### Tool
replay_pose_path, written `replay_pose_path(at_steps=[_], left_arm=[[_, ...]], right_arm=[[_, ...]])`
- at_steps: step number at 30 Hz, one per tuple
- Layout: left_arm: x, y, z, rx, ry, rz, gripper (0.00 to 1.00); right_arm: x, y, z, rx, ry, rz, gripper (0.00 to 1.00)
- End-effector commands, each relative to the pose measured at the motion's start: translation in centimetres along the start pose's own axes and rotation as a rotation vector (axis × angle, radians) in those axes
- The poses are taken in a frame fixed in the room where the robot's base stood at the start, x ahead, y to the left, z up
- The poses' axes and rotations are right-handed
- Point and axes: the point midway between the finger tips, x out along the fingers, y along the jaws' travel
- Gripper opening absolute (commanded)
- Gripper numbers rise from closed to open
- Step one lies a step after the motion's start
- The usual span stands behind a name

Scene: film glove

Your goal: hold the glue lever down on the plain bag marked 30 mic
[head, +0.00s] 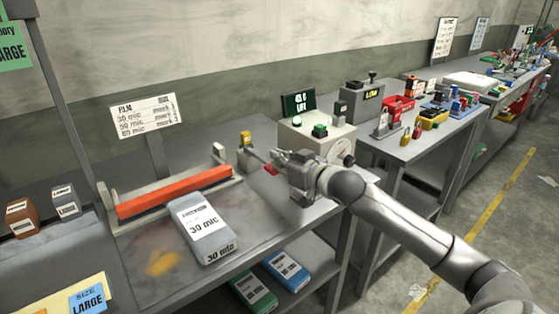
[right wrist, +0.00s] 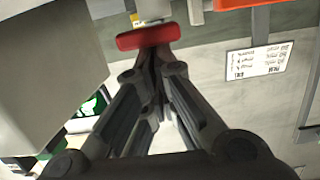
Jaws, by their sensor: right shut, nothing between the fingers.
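The plain grey bag marked 30 mic (head: 213,247) lies flat on the workbench, its top edge close to the long orange bar (head: 175,192) of the press. A lever with a red end (head: 271,169) sticks out from a small yellow-topped post (head: 245,139) behind and right of the bag; I take it for the glue lever. My right gripper (head: 279,160) is shut and empty right at this red end. In the right wrist view the red end (right wrist: 146,37) lies across just beyond the closed fingertips (right wrist: 150,55); I cannot tell whether they touch. My left gripper is out of view.
A grey box machine (head: 310,133) with a green button stands just behind my right gripper. A film sign (head: 145,115) stands behind the press. Blue (head: 287,271) and green (head: 252,290) packs lie on the lower shelf. Brown and grey boxes stand at left. The bench front right of the bag is clear.

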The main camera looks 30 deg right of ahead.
Motion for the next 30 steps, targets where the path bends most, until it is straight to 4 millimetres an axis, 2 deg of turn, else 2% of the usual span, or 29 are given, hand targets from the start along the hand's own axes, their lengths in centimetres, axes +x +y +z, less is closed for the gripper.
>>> replay_pose_path(at_steps=[1,23,30], left_arm=[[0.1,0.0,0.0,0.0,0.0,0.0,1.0],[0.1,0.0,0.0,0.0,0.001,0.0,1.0],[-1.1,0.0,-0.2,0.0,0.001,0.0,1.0]], right_arm=[[0.1,-0.1,1.0,0.005,-0.021,-0.001,0.0],[0.1,-0.1,1.0,0.005,-0.021,-0.001,0.0],[0.0,0.0,-0.1,0.005,-0.019,0.0,0.0]])
